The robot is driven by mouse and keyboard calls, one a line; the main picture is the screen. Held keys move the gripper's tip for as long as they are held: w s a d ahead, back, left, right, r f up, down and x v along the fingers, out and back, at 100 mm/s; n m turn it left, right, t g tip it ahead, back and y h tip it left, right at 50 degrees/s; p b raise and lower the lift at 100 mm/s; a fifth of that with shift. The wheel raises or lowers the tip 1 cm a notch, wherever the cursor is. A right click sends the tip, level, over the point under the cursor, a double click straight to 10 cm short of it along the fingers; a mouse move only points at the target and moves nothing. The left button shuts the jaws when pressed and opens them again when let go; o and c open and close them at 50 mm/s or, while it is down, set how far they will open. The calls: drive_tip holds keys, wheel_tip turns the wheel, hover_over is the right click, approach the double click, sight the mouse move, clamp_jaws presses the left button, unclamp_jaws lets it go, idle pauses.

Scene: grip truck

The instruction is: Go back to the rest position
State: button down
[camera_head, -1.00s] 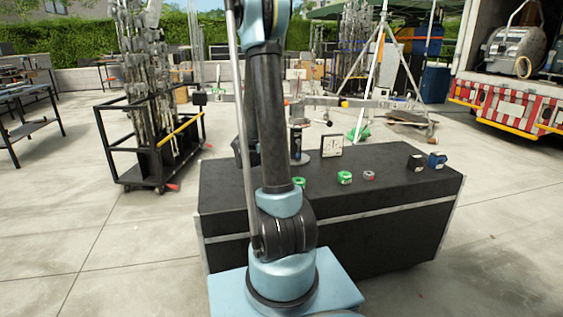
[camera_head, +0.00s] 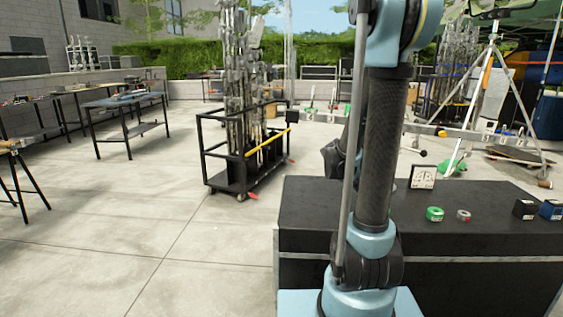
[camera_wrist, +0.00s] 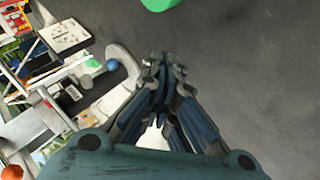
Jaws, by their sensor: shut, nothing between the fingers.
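My arm stands upright in front of the black case (camera_head: 480,205) in the head view. My gripper (camera_wrist: 163,66) shows in the wrist view with its fingers together and nothing between them. It is over the dark top of the case, with a green roll (camera_wrist: 160,3) beyond the fingertips at the picture's top edge. In the head view a dark part left of the arm, likely my gripper, is mostly hidden behind the arm.
A black trolley (camera_head: 245,170) stands behind, left. Work tables (camera_head: 125,110) are far left. The floor at front left is clear.

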drive_tip(key=s+a+g+y, duration=0.1)
drive_tip(key=s+a, duration=0.3)
drive_tip(key=s, duration=0.5)
drive_tip(key=s+a+g+y, duration=0.1)
drive_tip(key=s+a+y, duration=0.2)
drive_tip(key=s, duration=0.6)
drive_tip(key=s+a+m+y, duration=0.1)
drive_tip(key=s+a+y, duration=0.1)
drive_tip(key=s+a, duration=0.3)
drive_tip(key=s, duration=0.4)
drive_tip(key=shift+f+g+y, duration=0.3)
drive_tip(key=shift+g+y, duration=0.1)
drive_tip(key=shift+a, duration=0.1)
drive_tip(key=shift+w+f, duration=0.2)
drive_tip(key=shift+w, duration=0.25)
